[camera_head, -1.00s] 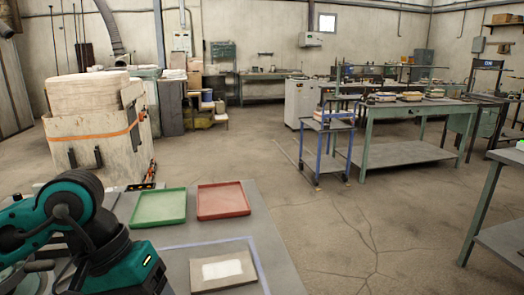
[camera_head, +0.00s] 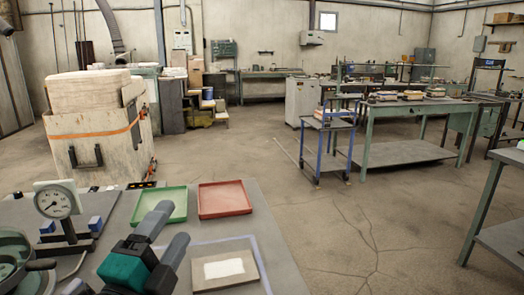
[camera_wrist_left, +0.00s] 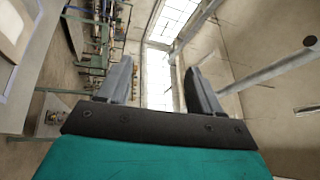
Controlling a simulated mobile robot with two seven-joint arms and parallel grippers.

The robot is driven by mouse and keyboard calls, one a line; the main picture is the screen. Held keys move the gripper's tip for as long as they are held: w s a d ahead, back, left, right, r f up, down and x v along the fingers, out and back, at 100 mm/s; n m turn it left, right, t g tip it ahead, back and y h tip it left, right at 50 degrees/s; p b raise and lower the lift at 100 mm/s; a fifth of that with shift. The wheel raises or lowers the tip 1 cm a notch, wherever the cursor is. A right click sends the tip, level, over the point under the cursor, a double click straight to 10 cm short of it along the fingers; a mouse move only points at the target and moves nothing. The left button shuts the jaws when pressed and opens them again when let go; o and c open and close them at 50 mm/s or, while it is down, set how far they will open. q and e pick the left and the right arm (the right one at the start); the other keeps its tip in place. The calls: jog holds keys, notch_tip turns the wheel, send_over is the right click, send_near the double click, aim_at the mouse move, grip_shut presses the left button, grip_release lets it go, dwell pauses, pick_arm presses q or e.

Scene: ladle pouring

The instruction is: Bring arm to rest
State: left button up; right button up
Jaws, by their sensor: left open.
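My left gripper (camera_head: 165,230) is over the near part of the grey table in the head view. Its two dark grey fingers stand apart with nothing between them. In the left wrist view the fingers (camera_wrist_left: 158,85) are also spread, with only the room's wall, window and ceiling beyond them. My right gripper is in neither view.
On the grey table (camera_head: 262,225) are a green tray (camera_head: 160,204), a red tray (camera_head: 224,199), a brown slab with a white patch (camera_head: 224,269), a dial gauge (camera_head: 58,204) and small blue blocks (camera_head: 95,223). Open floor (camera_head: 345,240) lies to the right.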

pick_arm(q)
jog(key=s+a+f+n+g+y, duration=0.3)
jog(key=f+n+g, duration=0.15)
jog(key=f, duration=0.35)
jog(key=s+a+f+n+g+y, duration=0.2)
jog(key=s+a+f+n+g, duration=0.1)
jog(key=f+n, duration=0.4)
jog(key=s+f+n+g, duration=0.6)
jog(key=s+f+g, duration=0.4)
jog(key=s, duration=0.4)
jog(key=w+d+f+t+h+p, duration=0.2)
jog(key=w+f+t+p, duration=0.2)
jog(key=w+f+t, duration=0.2)
jog(key=shift+w+d+f+m+t, duration=0.25)
jog(key=shift+w+f+m+t, duration=0.2)
jog(key=shift+t, duration=0.8)
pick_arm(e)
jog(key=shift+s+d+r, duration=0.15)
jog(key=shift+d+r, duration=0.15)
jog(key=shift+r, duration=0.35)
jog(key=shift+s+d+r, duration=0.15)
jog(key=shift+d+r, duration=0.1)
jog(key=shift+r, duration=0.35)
pick_arm(q)
jog(key=shift+r, duration=0.1)
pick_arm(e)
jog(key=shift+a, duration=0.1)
